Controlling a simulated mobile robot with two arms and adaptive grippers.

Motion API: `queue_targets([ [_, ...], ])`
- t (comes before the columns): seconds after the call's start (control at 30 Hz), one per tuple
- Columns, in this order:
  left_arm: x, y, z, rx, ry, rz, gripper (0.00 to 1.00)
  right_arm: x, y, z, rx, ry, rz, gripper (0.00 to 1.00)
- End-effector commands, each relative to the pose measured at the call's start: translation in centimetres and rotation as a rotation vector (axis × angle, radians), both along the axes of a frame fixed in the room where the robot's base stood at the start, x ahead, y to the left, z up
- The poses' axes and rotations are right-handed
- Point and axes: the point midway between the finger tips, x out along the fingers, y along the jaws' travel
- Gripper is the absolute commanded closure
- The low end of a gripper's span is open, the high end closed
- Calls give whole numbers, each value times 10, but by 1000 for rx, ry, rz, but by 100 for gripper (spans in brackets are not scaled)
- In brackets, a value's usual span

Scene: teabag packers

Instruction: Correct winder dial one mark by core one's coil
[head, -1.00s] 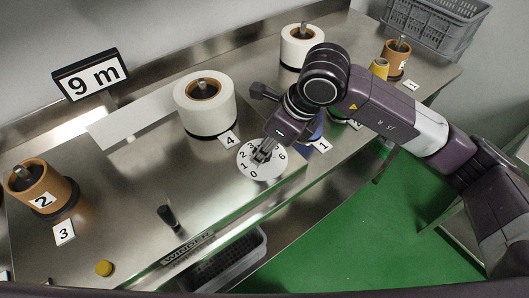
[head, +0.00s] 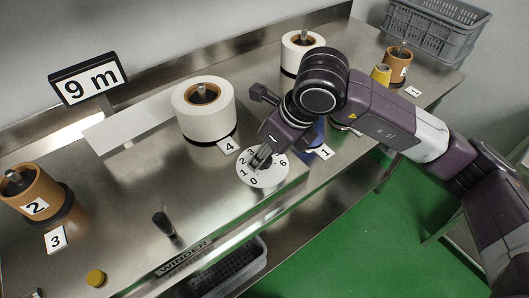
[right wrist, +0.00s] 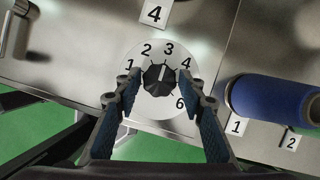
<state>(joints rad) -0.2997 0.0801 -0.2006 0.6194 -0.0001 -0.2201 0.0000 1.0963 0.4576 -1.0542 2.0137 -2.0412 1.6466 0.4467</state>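The winder dial (head: 265,180) is a white disc with numerals at the bench's front edge. In the right wrist view its black knob (right wrist: 158,78) sits in the middle, with a light line that seems to point near 3. My right gripper (right wrist: 160,98) is open, its fingers to either side of the knob; contact is not clear. In the head view the right gripper (head: 258,158) covers part of the dial. An orange core marked 2 (head: 35,190) stands at the left, and another orange core (head: 397,65) at the far right, its label unclear. My left gripper is not in view.
A sign reads 9 m (head: 89,82). A large white roll (head: 222,112) stands behind the dial by card 4 (head: 228,145); another white roll (head: 292,55) is farther back. A dark lever (head: 163,224) stands left of the dial.

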Motion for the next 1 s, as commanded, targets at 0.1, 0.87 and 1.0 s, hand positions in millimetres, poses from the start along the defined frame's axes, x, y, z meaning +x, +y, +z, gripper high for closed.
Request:
queue_targets([
  [0.1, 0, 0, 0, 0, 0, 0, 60, 0, 0, 0, 0, 0, 0, 52],
  [0.87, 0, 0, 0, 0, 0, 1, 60, -20, -26, 82, 0, -5, 1, 52],
  [1.0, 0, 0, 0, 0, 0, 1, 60, -26, -32, 100, 0, -3, -1, 52],
])
